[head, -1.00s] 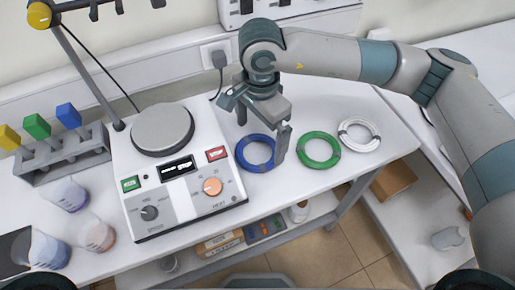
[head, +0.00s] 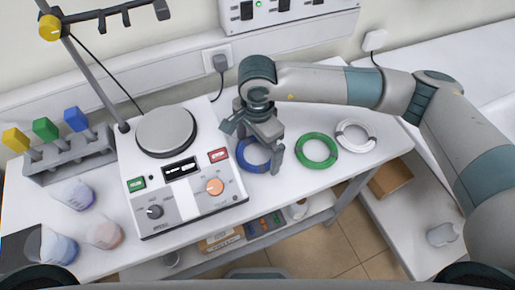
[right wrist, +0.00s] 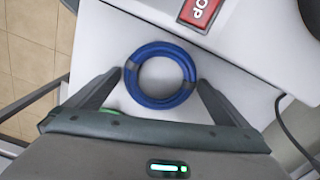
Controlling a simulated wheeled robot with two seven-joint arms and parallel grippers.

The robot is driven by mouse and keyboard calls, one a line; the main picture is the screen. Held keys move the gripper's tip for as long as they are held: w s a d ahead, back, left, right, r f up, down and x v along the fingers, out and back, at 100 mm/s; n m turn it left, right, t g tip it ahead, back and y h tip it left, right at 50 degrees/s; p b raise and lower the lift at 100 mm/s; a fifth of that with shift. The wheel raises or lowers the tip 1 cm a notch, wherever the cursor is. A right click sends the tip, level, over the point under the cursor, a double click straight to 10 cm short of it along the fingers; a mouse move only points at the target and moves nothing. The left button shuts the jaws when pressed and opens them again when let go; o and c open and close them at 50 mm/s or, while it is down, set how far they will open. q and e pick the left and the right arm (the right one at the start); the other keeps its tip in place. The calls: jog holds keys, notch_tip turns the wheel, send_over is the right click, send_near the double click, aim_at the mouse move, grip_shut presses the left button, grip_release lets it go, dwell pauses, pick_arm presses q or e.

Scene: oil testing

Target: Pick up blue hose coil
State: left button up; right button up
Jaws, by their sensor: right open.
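The blue hose coil (head: 247,155) lies flat on the white table, just right of the hotplate device. In the right wrist view the blue hose coil (right wrist: 143,101) is a full ring with dark bands on its sides. My right gripper (head: 262,165) is open over the coil from above. In the right wrist view, my right gripper (right wrist: 160,82) has one finger on each side of the ring, with small gaps visible. Whether the fingertips touch the table cannot be told. My left gripper is not in view.
A green hose coil (head: 317,151) lies close to the right of my gripper, with a white coil (head: 356,136) beyond it. The hotplate device (head: 185,195) stands close on the left. Beakers and a rack (head: 72,152) are farther left. The table's front edge is near.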

dwell(0.4)
jog(key=c, duration=0.9)
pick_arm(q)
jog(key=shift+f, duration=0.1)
pick_arm(e)
jog(key=shift+c, duration=0.2)
